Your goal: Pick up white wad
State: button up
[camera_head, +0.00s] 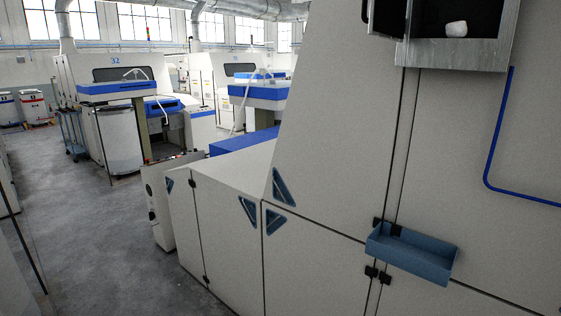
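The white wad (456,29) is a small, rounded white lump at the upper right. It sits inside a dark, open compartment (478,14) in the upper part of a large cream machine. A grey metal front lip (453,56) runs below the opening, and the wad lies just behind it. The top of the compartment is cut off by the picture's edge. My gripper does not show in this view.
The cream machine (330,130) fills the right side. A blue tray (410,254) juts from its front below the compartment, and a blue pipe (493,150) runs down at right. A dark door edge (386,18) stands left of the opening. Grey floor (95,240) is clear at left.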

aim_at(458, 29)
jog(key=i+j+z, duration=0.85)
jog(key=i+j, duration=0.1)
jog(key=j, duration=0.05)
